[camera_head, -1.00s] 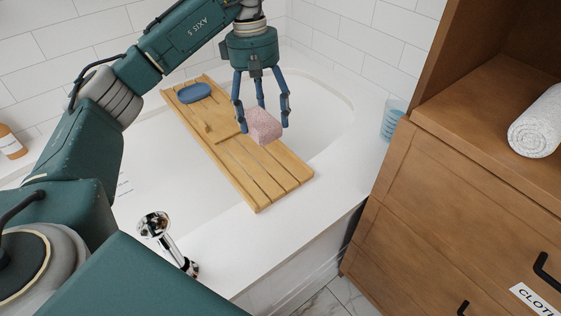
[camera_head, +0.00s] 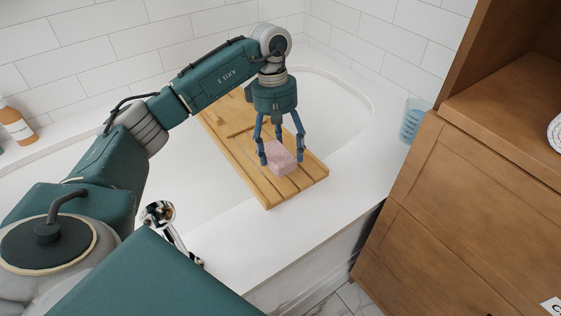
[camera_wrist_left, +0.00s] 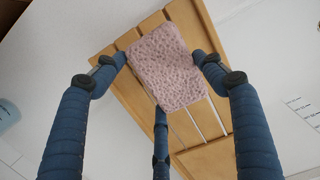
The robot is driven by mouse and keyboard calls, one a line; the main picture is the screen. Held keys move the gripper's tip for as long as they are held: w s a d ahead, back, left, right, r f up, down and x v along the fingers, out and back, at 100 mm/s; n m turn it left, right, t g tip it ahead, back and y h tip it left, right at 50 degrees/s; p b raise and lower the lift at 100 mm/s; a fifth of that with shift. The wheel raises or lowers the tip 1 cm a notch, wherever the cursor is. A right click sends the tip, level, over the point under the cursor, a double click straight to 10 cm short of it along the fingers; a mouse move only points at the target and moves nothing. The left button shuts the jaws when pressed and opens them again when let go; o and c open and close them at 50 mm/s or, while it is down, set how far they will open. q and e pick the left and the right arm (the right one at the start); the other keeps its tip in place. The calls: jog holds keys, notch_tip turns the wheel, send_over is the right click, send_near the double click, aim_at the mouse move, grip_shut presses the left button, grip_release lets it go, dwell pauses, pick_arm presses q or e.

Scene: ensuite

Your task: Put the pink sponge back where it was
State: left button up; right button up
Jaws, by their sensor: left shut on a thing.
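The pink sponge (camera_head: 282,161) is a small block with a pitted surface. It is at the near right end of the slatted wooden bath tray (camera_head: 264,190), which lies across the tub. My left gripper (camera_head: 281,158) points down with its blue fingers around the sponge and is shut on it. In the left wrist view the sponge (camera_wrist_left: 160,66) sits between the fingers, with the tray slats (camera_wrist_left: 196,118) behind it. I cannot tell whether the sponge touches the tray. My right gripper is not in view.
The white bathtub (camera_head: 335,110) surrounds the tray. A blue cup (camera_head: 413,121) stands on the right rim, beside a wooden cabinet (camera_head: 445,190). A chrome tap fitting (camera_head: 165,222) is on the near rim. An orange bottle (camera_head: 16,124) stands at the far left.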

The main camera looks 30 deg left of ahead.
aim_at(280, 160)
pick_arm(q)
notch_tip(280, 160, down, 4)
jog(key=shift+f+b, duration=0.15)
jog(key=shift+b, duration=0.3)
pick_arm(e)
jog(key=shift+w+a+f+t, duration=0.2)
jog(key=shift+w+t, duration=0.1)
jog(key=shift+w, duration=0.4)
pick_arm(q)
jog(key=shift+f, duration=0.1)
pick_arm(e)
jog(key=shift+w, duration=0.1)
pick_arm(q)
jog(key=o, duration=1)
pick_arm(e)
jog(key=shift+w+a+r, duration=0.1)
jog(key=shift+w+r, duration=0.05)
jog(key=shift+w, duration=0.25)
